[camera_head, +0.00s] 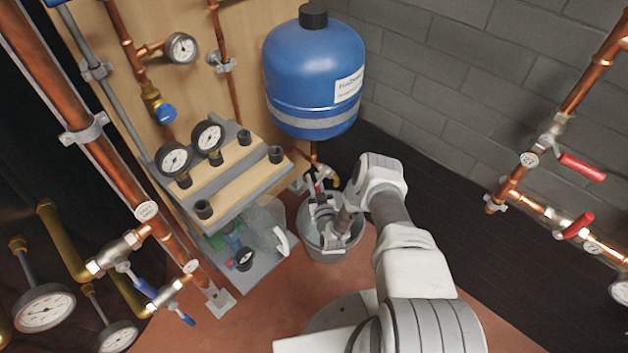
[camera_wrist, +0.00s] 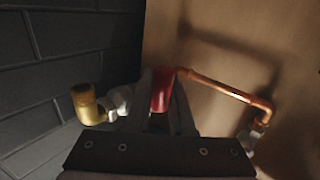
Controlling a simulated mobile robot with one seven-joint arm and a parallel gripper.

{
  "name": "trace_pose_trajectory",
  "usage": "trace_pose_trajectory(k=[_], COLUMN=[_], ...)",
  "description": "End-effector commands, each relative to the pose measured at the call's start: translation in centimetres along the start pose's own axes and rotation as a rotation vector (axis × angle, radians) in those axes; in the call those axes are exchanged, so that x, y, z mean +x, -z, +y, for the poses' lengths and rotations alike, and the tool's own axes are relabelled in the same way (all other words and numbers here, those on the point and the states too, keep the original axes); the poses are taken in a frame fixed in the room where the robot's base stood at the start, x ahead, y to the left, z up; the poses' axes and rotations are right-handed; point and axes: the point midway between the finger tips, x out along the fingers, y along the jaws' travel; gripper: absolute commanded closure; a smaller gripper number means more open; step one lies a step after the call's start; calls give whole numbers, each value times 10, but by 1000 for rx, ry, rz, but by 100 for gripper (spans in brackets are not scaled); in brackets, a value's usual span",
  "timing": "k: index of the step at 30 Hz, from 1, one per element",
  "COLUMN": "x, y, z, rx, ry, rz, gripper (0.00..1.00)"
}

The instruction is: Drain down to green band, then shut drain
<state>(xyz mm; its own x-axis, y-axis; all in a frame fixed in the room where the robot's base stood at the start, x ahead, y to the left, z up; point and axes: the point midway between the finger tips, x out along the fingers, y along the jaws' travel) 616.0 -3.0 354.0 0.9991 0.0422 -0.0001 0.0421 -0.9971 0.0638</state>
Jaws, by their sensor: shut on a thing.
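The drain valve's red lever (camera_wrist: 162,88) is between my gripper's fingers in the wrist view. My gripper (camera_head: 319,196) is shut on it, below the blue tank (camera_head: 313,75) in the head view. A brass drain spout (camera_wrist: 85,103) points off to the left of the lever in the wrist view. A grey bucket (camera_head: 318,254) stands on the floor under my gripper, which partly covers its opening. The water level in it cannot be made out. White round gauges (camera_head: 208,137) stand on the shelf; no green band is readable on them.
A copper pipe (camera_wrist: 225,88) runs right from the valve along the wooden board. The two-tier shelf (camera_head: 240,195) is close at the left of the bucket, with a clear jug (camera_head: 262,232) on it. Red-handled valves (camera_head: 582,168) are at the right wall. Brick-red floor lies open in front.

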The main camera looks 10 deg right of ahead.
Motion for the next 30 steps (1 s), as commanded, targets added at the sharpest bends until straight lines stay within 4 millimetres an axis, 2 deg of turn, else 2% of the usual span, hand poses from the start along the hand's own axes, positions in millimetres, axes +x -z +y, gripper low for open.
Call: trace_pose_trajectory(k=[1,3,29,30], x=[0,0,4,4], y=[0,0,4,4], z=[0,0,-2,-2], rx=[0,0,73,73], ry=[0,0,-6,-6], rz=[0,0,111,111], gripper=[92,100,100,72])
